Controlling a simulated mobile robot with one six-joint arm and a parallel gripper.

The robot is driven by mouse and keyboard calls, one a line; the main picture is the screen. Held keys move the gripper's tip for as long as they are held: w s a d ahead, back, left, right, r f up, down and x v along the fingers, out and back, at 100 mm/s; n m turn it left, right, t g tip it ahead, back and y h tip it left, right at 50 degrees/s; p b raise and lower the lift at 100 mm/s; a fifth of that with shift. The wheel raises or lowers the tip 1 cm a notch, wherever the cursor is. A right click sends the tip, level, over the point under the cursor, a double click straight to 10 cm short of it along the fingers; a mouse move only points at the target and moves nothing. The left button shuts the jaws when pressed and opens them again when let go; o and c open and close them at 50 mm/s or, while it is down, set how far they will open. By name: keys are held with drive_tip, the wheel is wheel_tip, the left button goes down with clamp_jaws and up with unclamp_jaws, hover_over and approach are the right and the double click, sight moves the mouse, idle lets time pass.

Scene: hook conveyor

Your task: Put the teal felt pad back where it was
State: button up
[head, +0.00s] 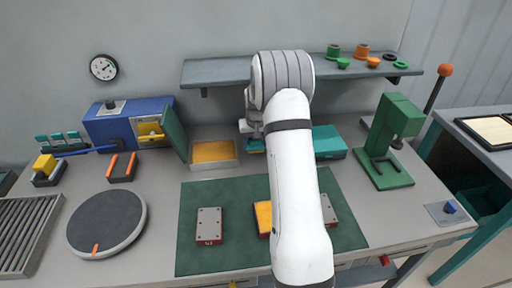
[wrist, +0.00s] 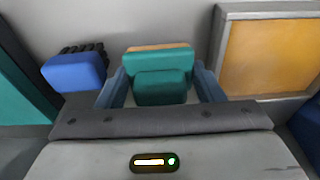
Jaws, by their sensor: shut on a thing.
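The teal felt pad (wrist: 160,62) is between the two fingers of my gripper (wrist: 160,88) in the wrist view. A tan strip shows along its far edge, and a darker teal block face shows on its near side. In the head view my gripper (head: 254,142) is at the back of the bench, with a bit of the teal pad (head: 256,147) showing under it. My arm hides part of that area. I cannot tell whether the pad touches the bench.
An orange-floored tray (head: 213,152) lies left of my gripper, and a teal box (head: 327,141) lies right. A blue block with black bristles (wrist: 74,70) is close by in the wrist view. A shelf (head: 215,72) hangs above. A green mat (head: 240,257) with metal blocks lies in front.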

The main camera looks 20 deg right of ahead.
sight(255, 145)
drive_tip(key=shift+f+p, duration=0.35)
drive_tip(key=shift+f, duration=1.5)
drive_tip(key=o, duration=0.9)
drive_tip(key=shift+o, duration=0.2)
drive_tip(key=shift+r, duration=0.15)
drive_tip(key=r, duration=0.4)
drive_tip(key=s+r+b, duration=0.1)
drive_tip(key=r, duration=0.6)
drive_tip(key=shift+s+a+r+b, duration=0.25)
drive_tip(key=shift+s+r+b, duration=0.05)
drive_tip(key=shift+s, duration=0.1)
drive_tip(key=s+a+r, duration=0.6)
drive_tip(key=s+r, duration=0.1)
drive_tip(key=s+a+n, duration=0.1)
drive_tip(key=s+a, duration=0.3)
drive_tip(key=s, duration=0.5)
drive_tip(key=s+a+r+n+t, duration=0.1)
drive_tip(key=s+a, duration=0.2)
drive_tip(key=s, duration=0.6)
drive_tip(key=s+a+r+n, duration=0.1)
drive_tip(key=s+a, duration=0.3)
drive_tip(key=s, duration=0.5)
drive_tip(key=shift+a+r, duration=0.25)
drive_tip(key=shift+a, duration=0.1)
drive_tip(key=shift+c, duration=0.5)
